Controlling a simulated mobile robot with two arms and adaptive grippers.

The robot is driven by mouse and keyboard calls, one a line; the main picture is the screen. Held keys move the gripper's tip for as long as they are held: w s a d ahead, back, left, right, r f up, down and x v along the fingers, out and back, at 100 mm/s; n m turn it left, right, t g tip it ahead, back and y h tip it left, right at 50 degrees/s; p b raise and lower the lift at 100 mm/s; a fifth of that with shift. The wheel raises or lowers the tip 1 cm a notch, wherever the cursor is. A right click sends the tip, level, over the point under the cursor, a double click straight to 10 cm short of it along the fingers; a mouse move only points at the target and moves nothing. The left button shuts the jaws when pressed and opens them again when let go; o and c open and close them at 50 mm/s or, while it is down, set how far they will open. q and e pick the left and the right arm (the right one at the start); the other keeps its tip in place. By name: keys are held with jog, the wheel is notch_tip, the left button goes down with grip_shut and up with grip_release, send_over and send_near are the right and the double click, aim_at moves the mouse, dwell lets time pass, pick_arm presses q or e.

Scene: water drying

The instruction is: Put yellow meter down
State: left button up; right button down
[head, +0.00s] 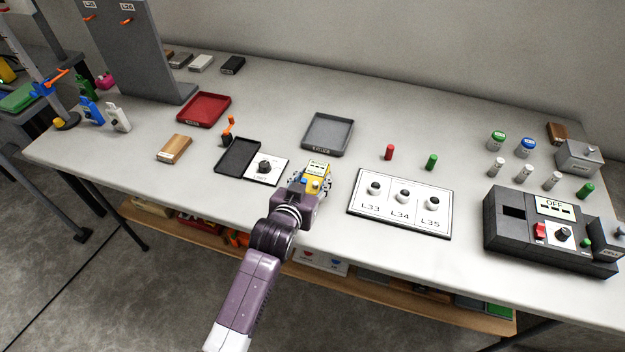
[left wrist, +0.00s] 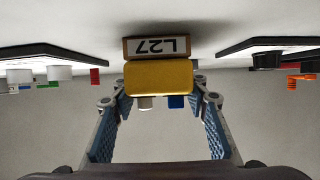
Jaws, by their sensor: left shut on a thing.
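The yellow meter (head: 315,176) is held in my left gripper (head: 310,184) at the front middle of the table, in the head view. In the left wrist view the yellow meter (left wrist: 160,75) sits between the two blue-padded fingers of my left gripper (left wrist: 160,110), with a white and a blue knob on its near side. A block labelled L27 (left wrist: 156,47) shows just beyond the meter there. The meter is at or close to the table surface; I cannot tell whether it touches. My right gripper is not in view.
On the table (head: 270,200), a black tray (head: 232,162) and a white card with a black knob (head: 280,170) lie left of the meter. A grey tray (head: 345,122) is behind it. The L33–L35 panel (head: 360,207) is to the right, with red (head: 389,152) and green (head: 432,161) cylinders behind it.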

pick_arm(q)
jog(key=o, duration=1.5)
jog(key=shift+f, duration=0.15)
jog(key=shift+s+r, duration=0.2)
jog(key=shift+r, duration=0.1)
jog(key=v, duration=1.1)
jog(key=shift+s+a+r, duration=0.1)
jog(key=shift+s+r, duration=0.05)
jog(key=shift+s, duration=0.2)
